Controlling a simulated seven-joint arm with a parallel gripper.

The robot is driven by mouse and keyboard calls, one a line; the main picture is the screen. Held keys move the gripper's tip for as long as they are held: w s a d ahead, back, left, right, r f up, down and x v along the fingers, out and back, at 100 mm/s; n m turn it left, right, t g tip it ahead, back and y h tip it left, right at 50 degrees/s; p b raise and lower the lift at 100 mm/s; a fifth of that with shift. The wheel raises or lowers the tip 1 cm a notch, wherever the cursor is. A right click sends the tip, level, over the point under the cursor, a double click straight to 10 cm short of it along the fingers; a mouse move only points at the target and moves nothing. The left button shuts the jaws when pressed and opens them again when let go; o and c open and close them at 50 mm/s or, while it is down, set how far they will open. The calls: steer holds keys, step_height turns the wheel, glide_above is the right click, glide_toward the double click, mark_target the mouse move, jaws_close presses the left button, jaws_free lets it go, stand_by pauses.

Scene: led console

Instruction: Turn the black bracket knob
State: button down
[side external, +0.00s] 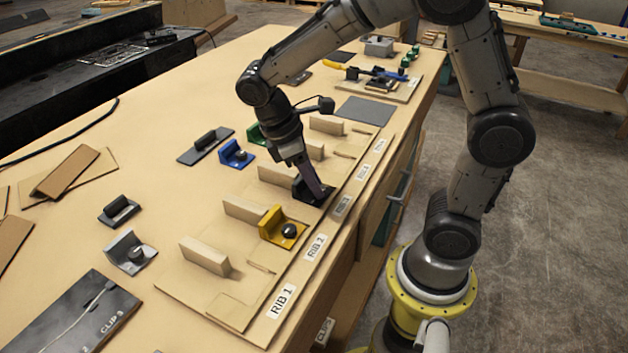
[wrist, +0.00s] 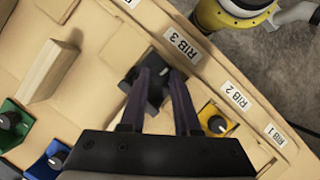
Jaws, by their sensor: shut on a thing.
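The black bracket (side external: 303,191) sits on the wooden board by the RIB 3 label. It also shows in the wrist view (wrist: 134,76), with its dark knob between my fingers. My gripper (side external: 322,193) reaches down onto the bracket from above. In the wrist view my gripper (wrist: 163,75) has its two purple-grey fingers on either side of the knob, shut on it.
A yellow bracket (side external: 284,228) stands on the board by RIB 2. Blue (side external: 236,154), green (side external: 256,134) and silver (side external: 130,252) brackets stand on the table. Upright wooden ribs (side external: 205,257) line the board near the brackets.

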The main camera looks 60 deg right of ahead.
steer(key=m, duration=0.1)
steer(key=m+y, duration=0.1)
steer(key=m, duration=0.2)
steer(key=shift+w+d+r+m+g+y, duration=0.15)
steer(key=shift+d+m+g+y, duration=0.15)
steer(key=shift+m, duration=0.1)
steer(key=m+y, duration=0.1)
steer(key=m, duration=0.2)
steer(key=shift+d+m, duration=0.1)
steer(key=shift+m, duration=0.2)
steer(key=m+y, duration=0.1)
steer(key=m, duration=0.2)
steer(key=shift+d+m+y, duration=0.15)
steer(key=shift+m+y, duration=0.15)
steer(key=shift+y, duration=0.1)
steer(key=shift+d+m+t+y, duration=0.1)
steer(key=shift+m+t+y, duration=0.5)
steer(key=shift+m, duration=1.6)
steer(key=c, duration=0.9)
jaws_free()
